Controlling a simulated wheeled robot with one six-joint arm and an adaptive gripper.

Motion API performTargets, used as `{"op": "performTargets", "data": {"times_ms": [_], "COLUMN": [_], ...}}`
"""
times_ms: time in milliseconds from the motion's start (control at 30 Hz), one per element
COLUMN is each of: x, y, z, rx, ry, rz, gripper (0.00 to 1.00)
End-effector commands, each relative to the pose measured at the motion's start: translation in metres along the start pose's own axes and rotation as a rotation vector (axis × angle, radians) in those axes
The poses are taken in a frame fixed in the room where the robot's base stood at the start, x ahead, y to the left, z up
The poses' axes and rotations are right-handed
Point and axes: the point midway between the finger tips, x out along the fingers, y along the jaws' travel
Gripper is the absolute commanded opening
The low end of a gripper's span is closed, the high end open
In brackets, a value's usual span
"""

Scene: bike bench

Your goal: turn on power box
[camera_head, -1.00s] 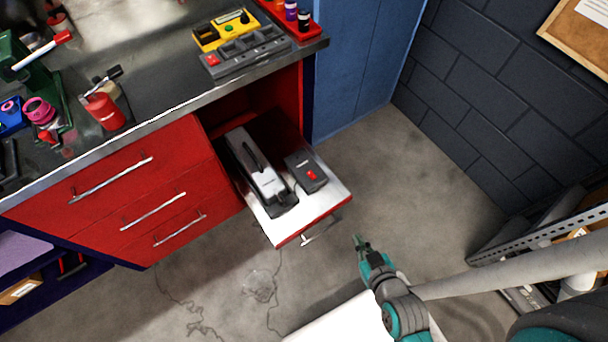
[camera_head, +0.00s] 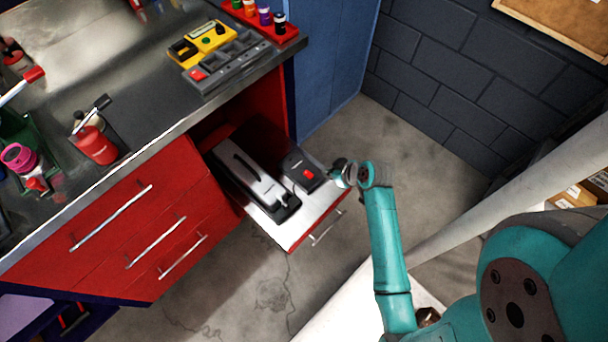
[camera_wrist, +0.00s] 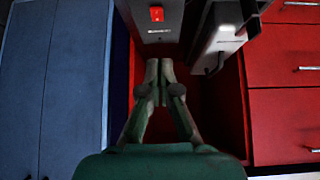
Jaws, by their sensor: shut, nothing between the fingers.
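The power box (camera_head: 300,160) is a small dark grey box with a red switch (camera_head: 308,174) on top. It sits in the open drawer (camera_head: 292,231), to the right of a long grey and black device (camera_head: 262,187). In the wrist view the box (camera_wrist: 148,31) and its red switch (camera_wrist: 157,13) are at the top, beyond my fingertips. My gripper (camera_head: 340,167) is at the box's right side in the head view, and my wrist partly hides it. In the wrist view my gripper (camera_wrist: 158,70) is shut and empty. Whether it touches the box cannot be told.
The red cabinet (camera_head: 120,220) has several closed drawers with bar handles at left. The worktop (camera_head: 150,85) above holds a yellow and grey unit (camera_head: 205,42) and a red bottle (camera_head: 95,145). A blue cabinet (camera_head: 335,60) stands behind the drawer. Floor right of the drawer is clear.

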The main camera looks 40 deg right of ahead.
Motion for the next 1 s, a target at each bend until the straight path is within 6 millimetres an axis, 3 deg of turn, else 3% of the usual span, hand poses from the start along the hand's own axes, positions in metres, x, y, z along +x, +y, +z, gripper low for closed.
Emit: {"op": "performTargets", "data": {"times_ms": [200,667,1000], "x": [0.001,0.005,0.058], "y": [0.015,0.015,0.014], "z": [-0.007,-0.008,-0.008], "rx": [-0.011,-0.013,-0.014], "ry": [-0.01,-0.011,-0.01], "rz": [-0.021,-0.023,-0.024], "gripper": [0.0,0.0,0.0]}}
